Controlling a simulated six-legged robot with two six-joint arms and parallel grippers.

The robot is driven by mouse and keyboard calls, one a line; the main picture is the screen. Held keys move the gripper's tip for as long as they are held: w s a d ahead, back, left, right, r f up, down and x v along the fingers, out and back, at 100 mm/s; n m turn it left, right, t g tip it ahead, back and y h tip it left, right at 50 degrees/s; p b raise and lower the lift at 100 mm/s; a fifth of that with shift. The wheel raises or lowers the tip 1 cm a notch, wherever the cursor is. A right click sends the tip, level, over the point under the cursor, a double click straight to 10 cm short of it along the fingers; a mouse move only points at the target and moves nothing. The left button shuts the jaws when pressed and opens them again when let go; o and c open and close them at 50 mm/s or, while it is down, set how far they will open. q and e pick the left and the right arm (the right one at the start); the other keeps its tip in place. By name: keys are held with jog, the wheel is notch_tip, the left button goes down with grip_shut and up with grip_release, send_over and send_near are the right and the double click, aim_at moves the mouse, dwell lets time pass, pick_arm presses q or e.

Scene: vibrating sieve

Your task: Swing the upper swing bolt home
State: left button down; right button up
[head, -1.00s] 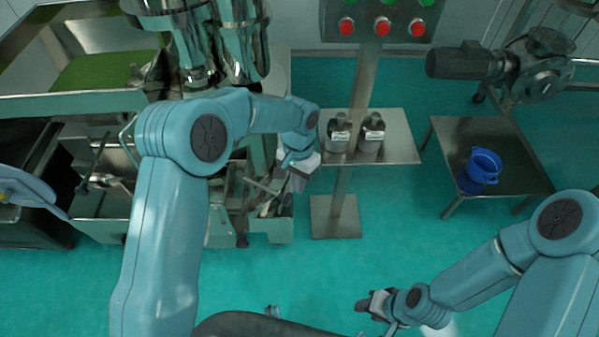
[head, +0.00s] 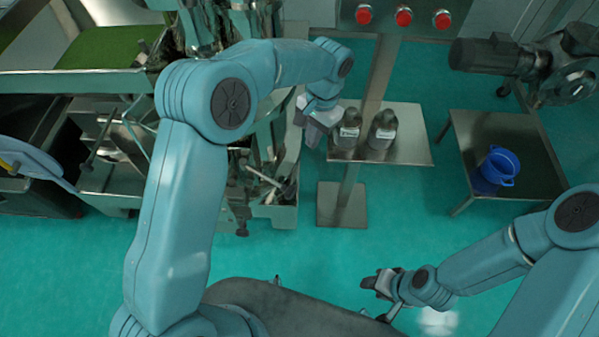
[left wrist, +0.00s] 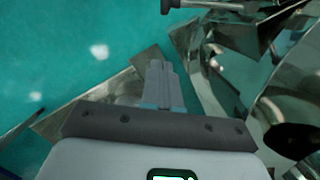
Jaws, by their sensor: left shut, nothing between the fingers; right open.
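The steel sieve machine (head: 262,190) stands at the left of the head view, partly behind my left arm. Thin rods and clamp-like parts show on its near side, but I cannot tell which is the upper swing bolt. My left gripper (head: 311,133) is shut and empty, between the machine and the bottle shelf, above the rods. In the left wrist view its fingers (left wrist: 163,85) are together with nothing between them. A metal rod with a dark end (left wrist: 215,5) crosses the top there, apart from the fingertips. My right gripper (head: 376,284) is open and empty over the floor.
Two grey bottles (head: 382,130) stand on a steel shelf (head: 412,150) close to my left gripper. A control post with red buttons (head: 404,17) rises behind. A blue bucket (head: 497,168) sits on a low table (head: 530,150) at the right. Green floor between is clear.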

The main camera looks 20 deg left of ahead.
pick_arm(q)
jog(key=s+a+f+p, duration=0.1)
jog(key=s+f, duration=0.3)
jog(key=f, duration=0.7)
jog(key=shift+s+a+f+p, duration=0.3)
jog(key=shift+s+a+f, duration=0.1)
jog(key=shift+a, duration=0.1)
jog(key=shift+s, duration=0.1)
